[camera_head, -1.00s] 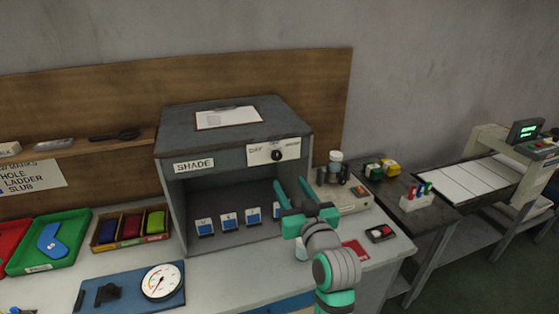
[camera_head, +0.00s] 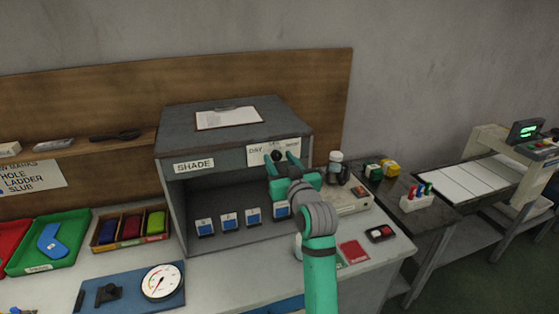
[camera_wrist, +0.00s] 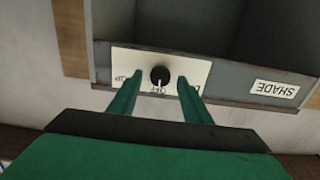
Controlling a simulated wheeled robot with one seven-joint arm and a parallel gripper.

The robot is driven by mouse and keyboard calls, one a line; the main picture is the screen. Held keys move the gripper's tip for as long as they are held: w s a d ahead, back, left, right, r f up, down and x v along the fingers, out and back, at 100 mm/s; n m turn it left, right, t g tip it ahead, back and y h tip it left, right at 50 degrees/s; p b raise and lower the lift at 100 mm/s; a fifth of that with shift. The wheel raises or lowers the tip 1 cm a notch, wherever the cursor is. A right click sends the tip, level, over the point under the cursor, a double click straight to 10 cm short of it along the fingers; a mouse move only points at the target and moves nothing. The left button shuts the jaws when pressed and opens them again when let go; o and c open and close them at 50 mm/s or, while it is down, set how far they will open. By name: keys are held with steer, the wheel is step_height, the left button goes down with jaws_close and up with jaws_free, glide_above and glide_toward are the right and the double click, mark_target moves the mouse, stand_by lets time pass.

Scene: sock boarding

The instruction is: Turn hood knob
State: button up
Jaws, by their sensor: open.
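The hood (camera_head: 234,116) is a grey box with an open front and a SHADE label. Its black round knob (camera_wrist: 160,76) sits on a white plate (camera_wrist: 190,68) at the front right of the top edge. In the wrist view the knob's pale mark points at the printed OFF, with other lettering on each side. My gripper (camera_wrist: 159,80) is open, its two green fingers on either side of the knob with gaps visible. In the head view my gripper (camera_head: 281,159) is in front of the plate and partly hides the knob. Whether the fingertips reach past the knob face is unclear.
Several blue-and-white cards (camera_head: 228,220) stand inside the hood, below my gripper. A pale device (camera_head: 345,199) and dark jars stand close on the right. A dial gauge (camera_head: 161,282) lies at the front left. Open air lies in front of the hood.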

steer(key=shift+w+a, duration=0.1)
steer(key=shift+w, duration=0.1)
steer(key=c, duration=1)
steer(key=shift+n, duration=0.3)
steer(key=n, duration=0.4)
steer(key=shift+n, duration=0.3)
steer(key=n, duration=0.4)
steer(key=shift+n, duration=0.3)
steer(key=shift+a, duration=0.1)
